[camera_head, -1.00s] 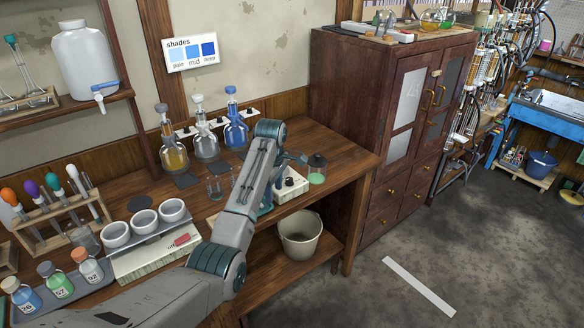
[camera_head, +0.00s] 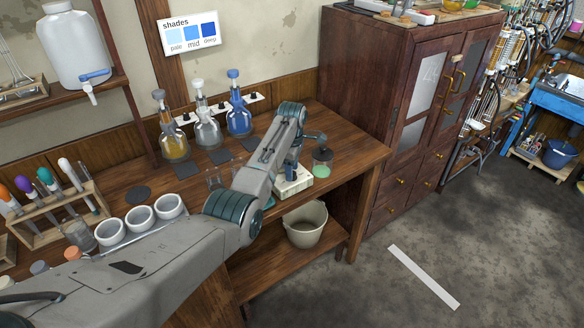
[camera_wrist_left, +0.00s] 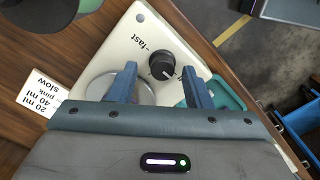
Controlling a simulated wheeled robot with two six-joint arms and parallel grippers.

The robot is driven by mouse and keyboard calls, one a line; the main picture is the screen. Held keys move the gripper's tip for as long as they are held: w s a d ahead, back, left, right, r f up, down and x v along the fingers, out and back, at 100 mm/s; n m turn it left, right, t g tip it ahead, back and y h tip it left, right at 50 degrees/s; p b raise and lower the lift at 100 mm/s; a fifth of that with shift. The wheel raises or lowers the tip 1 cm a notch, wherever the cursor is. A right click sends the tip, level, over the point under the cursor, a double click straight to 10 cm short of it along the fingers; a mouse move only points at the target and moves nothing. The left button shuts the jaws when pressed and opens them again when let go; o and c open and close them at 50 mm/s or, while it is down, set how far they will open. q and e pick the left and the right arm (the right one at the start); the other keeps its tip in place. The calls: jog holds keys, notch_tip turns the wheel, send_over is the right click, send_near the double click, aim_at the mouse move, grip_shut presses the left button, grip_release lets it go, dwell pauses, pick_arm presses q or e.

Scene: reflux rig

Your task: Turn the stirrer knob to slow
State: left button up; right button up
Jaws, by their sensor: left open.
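The stirrer (camera_head: 297,184) is a cream box on the wooden bench, partly hidden behind my left arm in the head view. In the left wrist view its cream top (camera_wrist_left: 140,42) carries a round black knob (camera_wrist_left: 163,66) with a white mark, and a printed "fast" label. A round grey plate shows beside the knob. My left gripper (camera_wrist_left: 160,80) is open above the stirrer, its two blue fingers apart with the knob just beyond and between their tips. I cannot tell whether they touch it. A paper note (camera_wrist_left: 41,92) reads "20 ml", "40 ml pink", "slow". My right gripper is out of view.
A small jar with green contents (camera_head: 322,168) stands right of the stirrer. Glass beakers (camera_head: 215,180) and flasks of yellow (camera_head: 174,145), clear and blue (camera_head: 238,120) liquid stand behind. White bowls (camera_head: 140,219) are at left. A bucket (camera_head: 304,225) sits below on the shelf.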

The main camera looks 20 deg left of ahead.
pick_arm(q)
jog(key=shift+s+f, duration=0.15)
jog(key=shift+f, duration=0.3)
jog(key=c, duration=0.4)
grip_shut()
jog(key=shift+m, duration=0.3)
jog(key=m+p, duration=0.1)
jog(key=m, duration=0.1)
jog(key=shift+r+m+p, duration=0.2)
jog(key=shift+m+p, duration=0.1)
jog(key=shift+p, duration=0.1)
jog(key=m, duration=0.1)
jog(key=m+p, duration=0.1)
jog(key=m, duration=0.1)
jog(key=shift+w+m, duration=0.2)
jog(key=shift+m, duration=0.1)
jog(key=m+p, duration=0.1)
jog(key=m, duration=0.4)
jog(key=shift+m, duration=0.3)
jog(key=m+p, duration=0.1)
jog(key=m, duration=0.4)
jog(key=shift+w+d, duration=0.1)
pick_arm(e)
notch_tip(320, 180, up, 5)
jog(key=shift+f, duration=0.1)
pick_arm(q)
jog(key=shift+m, duration=0.4)
